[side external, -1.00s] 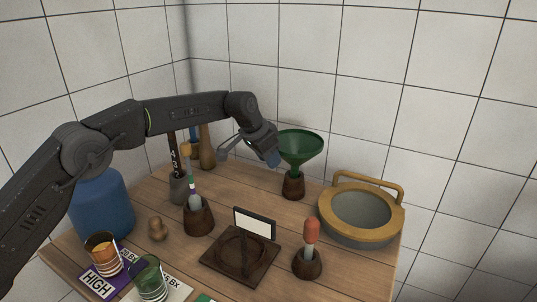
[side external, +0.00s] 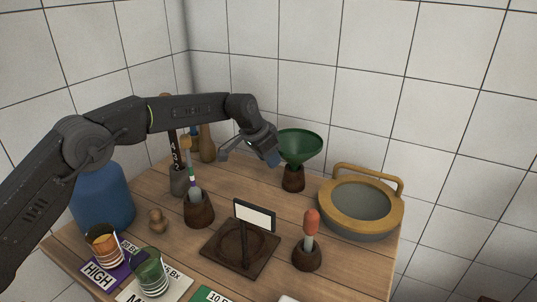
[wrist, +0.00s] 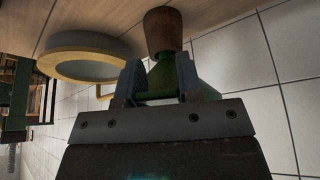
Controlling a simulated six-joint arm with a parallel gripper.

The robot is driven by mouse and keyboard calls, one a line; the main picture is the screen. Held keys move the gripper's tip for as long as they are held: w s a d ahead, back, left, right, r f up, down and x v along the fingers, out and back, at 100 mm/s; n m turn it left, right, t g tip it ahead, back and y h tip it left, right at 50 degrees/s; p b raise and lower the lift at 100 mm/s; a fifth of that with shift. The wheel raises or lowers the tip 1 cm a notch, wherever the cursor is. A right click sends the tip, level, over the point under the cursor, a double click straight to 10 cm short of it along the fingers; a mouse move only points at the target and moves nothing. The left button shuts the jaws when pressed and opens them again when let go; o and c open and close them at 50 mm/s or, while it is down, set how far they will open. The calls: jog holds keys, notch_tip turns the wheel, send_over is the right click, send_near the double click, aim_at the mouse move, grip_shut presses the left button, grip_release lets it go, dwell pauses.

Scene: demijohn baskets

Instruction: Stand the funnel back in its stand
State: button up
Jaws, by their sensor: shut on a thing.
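The green funnel (side external: 300,146) is upright, wide mouth up, at the back of the table. Its lower end meets the top of the small dark brown stand (side external: 293,180), and its tip is hidden, apparently inside the stand. My gripper (side external: 272,157) reaches in from the left, at the funnel's side just above the stand. In the wrist view my gripper's fingers (wrist: 158,84) are shut on the funnel's green narrow part (wrist: 160,78), with the brown stand (wrist: 162,30) directly beyond it.
A grey basin with a yellow rim (side external: 335,197) is close on the right. An orange-handled tool in a holder (side external: 308,258) and a sign on a dark base (side external: 240,262) stand in front. A brown pot (side external: 199,212) with tools is left; tiled walls are behind.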

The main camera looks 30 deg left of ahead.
jog(key=shift+f, duration=0.8)
jog(key=o, duration=1.1)
jog(key=v, duration=1.3)
jog(key=shift+s+a+r, duration=0.1)
jog(key=shift+s+r, duration=0.1)
jog(key=shift+r, duration=0.15)
jog(key=s+a+r+n+y, duration=0.1)
jog(key=s+a+r+n, duration=0.2)
jog(key=s, duration=0.6)
jog(key=s+a+r, duration=0.3)
jog(key=s+r, duration=0.2)
jog(key=s, duration=0.5)
jog(key=s+a+f+n, duration=0.1)
jog(key=s+f, duration=0.2)
jog(key=s, duration=0.3)
jog(key=s+a+f+n+t+y, duration=0.1)
jog(key=s+f, duration=0.1)
jog(key=s, duration=0.5)
jog(key=s+a+f, duration=0.1)
jog(key=s+f, duration=0.2)
jog(key=s, duration=0.4)
jog(key=shift+s+a+f+n, duration=0.1)
jog(key=shift+a+f+n, duration=0.1)
jog(key=shift+f+n, duration=0.2)
